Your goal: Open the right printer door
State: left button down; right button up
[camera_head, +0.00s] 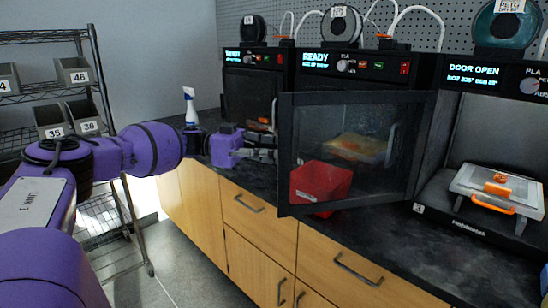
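The right printer (480,110) shows "DOOR OPEN" on its display, and its chamber is uncovered. A dark-framed glass door (350,112) stands swung wide to the left, across the front of the middle printer. Its free edge is at the left, and its right edge is by the right printer. My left gripper (264,146) is beside that free edge. Its fingertips are partly hidden behind the door frame, so I cannot tell whether they are open, shut or touching it. My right gripper is not in view.
A red bin (320,182) on the dark counter (385,215) shows at the door. The middle printer (352,64) and left printer (252,90) stand behind. A wire shelf (45,92) with grey bins stands left.

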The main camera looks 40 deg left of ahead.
pick_arm(q)
jog(key=shift+w+d, duration=0.1)
dwell(0.3)
jog(key=c, duration=2.1)
grip_release()
jog(key=shift+d, duration=0.1)
jog(key=shift+o, duration=1.2)
jog(key=shift+w+d+f, duration=0.1)
jog(key=shift+w+d, duration=0.05)
jog(key=shift+w, duration=0.1)
jog(key=v, duration=1.2)
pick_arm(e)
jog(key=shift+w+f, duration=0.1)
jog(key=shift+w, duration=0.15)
pick_arm(q)
jog(key=shift+s, duration=0.1)
